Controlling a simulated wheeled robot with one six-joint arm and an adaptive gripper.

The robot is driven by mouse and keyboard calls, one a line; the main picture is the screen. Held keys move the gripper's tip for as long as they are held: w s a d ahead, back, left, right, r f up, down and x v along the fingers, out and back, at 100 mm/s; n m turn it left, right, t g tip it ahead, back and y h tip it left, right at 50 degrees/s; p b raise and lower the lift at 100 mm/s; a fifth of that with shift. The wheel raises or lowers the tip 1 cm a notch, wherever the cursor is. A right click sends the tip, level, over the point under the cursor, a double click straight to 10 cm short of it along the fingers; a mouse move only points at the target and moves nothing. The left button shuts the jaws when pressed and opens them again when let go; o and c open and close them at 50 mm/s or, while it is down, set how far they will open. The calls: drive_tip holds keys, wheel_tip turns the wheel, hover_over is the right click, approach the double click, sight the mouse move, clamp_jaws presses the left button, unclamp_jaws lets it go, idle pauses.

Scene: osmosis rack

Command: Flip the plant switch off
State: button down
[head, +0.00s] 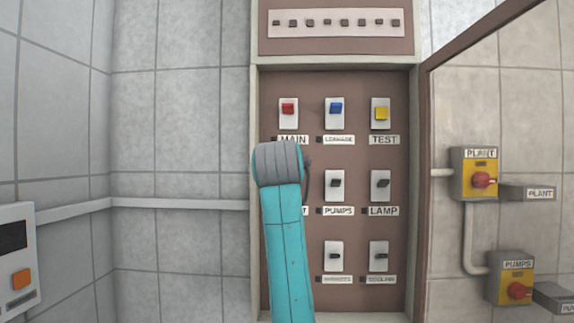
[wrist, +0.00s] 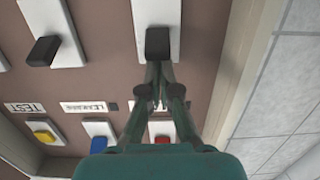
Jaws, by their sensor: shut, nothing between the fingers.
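In the wrist view, which shows the panel upside down, my gripper (wrist: 158,72) is shut and empty. Its fingertips are at the edge of a black rocker switch (wrist: 157,42) on a white plate. I cannot tell whether they touch it. This switch is in the column of the red MAIN switch (wrist: 162,138). In the head view my arm covers this switch and the gripper; only the final "T" of its label (head: 305,211) shows. A rotary red knob (head: 484,180) on a yellow box labelled PLANT is on the right wall.
Neighbouring switches sit close by: MAIN (head: 288,109), LEAKAGE (head: 336,107), TEST (head: 381,113), PUMPS (head: 336,184) and LAMP (head: 382,183). The cabinet's raised frame (head: 255,120) borders the panel. A PUMPS box (head: 516,276) is at lower right.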

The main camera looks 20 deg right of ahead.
drive_tip(key=shift+s+f, duration=0.1)
drive_tip(key=shift+f, duration=0.1)
idle(0.4)
drive_tip(key=f+t, duration=0.1)
drive_tip(key=t, duration=0.1)
drive_tip(key=t+h, duration=0.1)
drive_tip(key=t, duration=0.1)
drive_tip(key=s+f+t+h, duration=0.1)
drive_tip(key=shift+s+a+f+t, duration=0.1)
drive_tip(key=shift+a+f+t, duration=0.15)
drive_tip(key=shift+f+t, duration=0.15)
drive_tip(key=v, duration=0.9)
drive_tip(key=shift+s+r, duration=0.25)
drive_tip(key=shift+s, duration=0.05)
idle(0.3)
